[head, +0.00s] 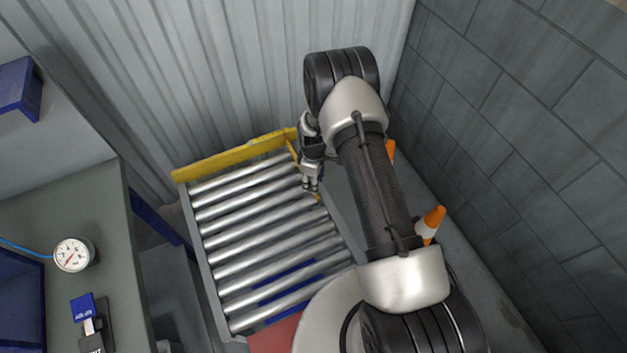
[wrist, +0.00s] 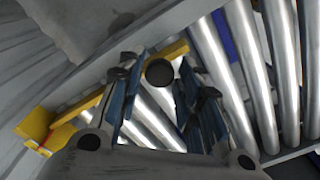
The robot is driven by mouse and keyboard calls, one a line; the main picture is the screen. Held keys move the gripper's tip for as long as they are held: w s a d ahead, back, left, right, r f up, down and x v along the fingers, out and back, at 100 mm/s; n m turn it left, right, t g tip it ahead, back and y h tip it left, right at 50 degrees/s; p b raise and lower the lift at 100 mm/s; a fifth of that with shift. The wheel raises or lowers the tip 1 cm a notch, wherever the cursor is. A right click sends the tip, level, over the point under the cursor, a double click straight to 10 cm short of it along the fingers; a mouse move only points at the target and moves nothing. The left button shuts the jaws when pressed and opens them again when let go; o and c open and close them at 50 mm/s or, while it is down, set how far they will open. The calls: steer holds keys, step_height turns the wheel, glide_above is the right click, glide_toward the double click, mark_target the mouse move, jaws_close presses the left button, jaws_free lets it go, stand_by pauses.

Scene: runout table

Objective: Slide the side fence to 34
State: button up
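The yellow side fence (head: 292,150) lies at the right end of the roller table, largely hidden behind my gripper in the head view. In the wrist view the fence (wrist: 176,49) runs slanting behind my fingers, and a round black knob (wrist: 160,72) shows between them. My gripper (head: 310,189) is over the fence near the table's right edge. In the wrist view my gripper (wrist: 160,92) has its two blue-padded fingers apart, one on each side of the knob, with gaps visible. No scale numbers or pointer can be read.
The roller table (head: 207,262) has bare metal rollers and a yellow bar (head: 235,156) along its back. Orange cones (head: 433,219) stand to the right by the tiled wall. A bench (head: 75,205) with a gauge (head: 73,254) stands to the left.

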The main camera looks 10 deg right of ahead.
jaws_close()
stand_by(0.3)
steer(key=a, duration=0.3)
steer(key=s+a+b, duration=0.1)
steer(key=a, duration=0.2)
steer(key=shift+s, duration=0.1)
steer(key=shift+o, duration=2)
jaws_free()
step_height(320, 180, up, 12)
